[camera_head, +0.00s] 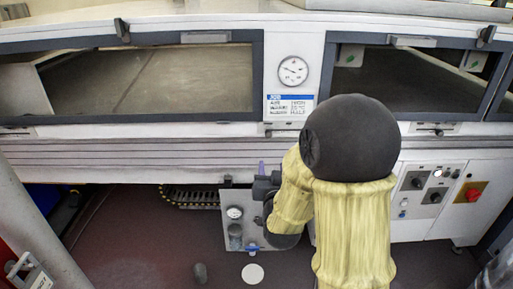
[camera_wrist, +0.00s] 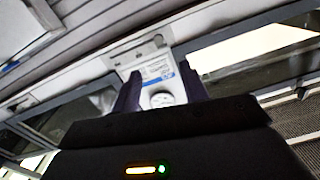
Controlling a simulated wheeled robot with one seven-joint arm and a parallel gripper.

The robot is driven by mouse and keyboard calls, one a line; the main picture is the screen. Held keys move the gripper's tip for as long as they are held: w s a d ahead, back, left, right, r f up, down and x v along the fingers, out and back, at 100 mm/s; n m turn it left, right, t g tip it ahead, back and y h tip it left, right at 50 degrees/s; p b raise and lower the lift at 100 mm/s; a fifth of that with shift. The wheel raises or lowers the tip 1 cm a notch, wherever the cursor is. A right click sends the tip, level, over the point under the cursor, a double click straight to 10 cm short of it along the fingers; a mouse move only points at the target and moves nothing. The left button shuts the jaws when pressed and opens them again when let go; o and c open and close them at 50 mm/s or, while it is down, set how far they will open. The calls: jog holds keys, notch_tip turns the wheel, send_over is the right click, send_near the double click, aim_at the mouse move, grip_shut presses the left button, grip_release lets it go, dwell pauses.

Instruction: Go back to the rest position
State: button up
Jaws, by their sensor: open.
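My gripper (camera_wrist: 157,76) is open in the wrist view, with its two dark fingers apart. Nothing is held between them. Beyond the fingers show the white panel with its blue-striped label (camera_wrist: 156,68) and the round gauge (camera_wrist: 162,99). In the head view my arm, in a yellow sleeve with a dark round joint, rises in front of the machine. My gripper (camera_head: 262,172) shows there only in small part at the left of the sleeve, below the machine's front ledge. The rest of it is hidden by the arm.
The curing tunnel has a left window (camera_head: 150,80) and a right window (camera_head: 415,75), with a gauge (camera_head: 293,70) between them. A control box with a red knob (camera_head: 472,192) stands at the lower right. A grey post (camera_head: 35,215) is at the left. Dark floor (camera_head: 150,235) shows below.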

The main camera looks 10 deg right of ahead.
jog(key=s+a+f+n+g+y, duration=0.2)
jog(key=s+f+g+y, duration=0.1)
jog(key=s+f+g, duration=0.4)
jog(key=s+d+f+n+g, duration=0.15)
jog(key=s+f+g, duration=0.25)
jog(key=s+g, duration=0.7)
notch_tip(320, 180, up, 26)
jog(key=s+t+p, duration=0.2)
jog(key=t+p, duration=0.1)
jog(key=p, duration=2.3)
jog(key=shift+a+f, duration=0.15)
jog(key=shift+a, duration=0.15)
jog(key=shift+s, duration=0.1)
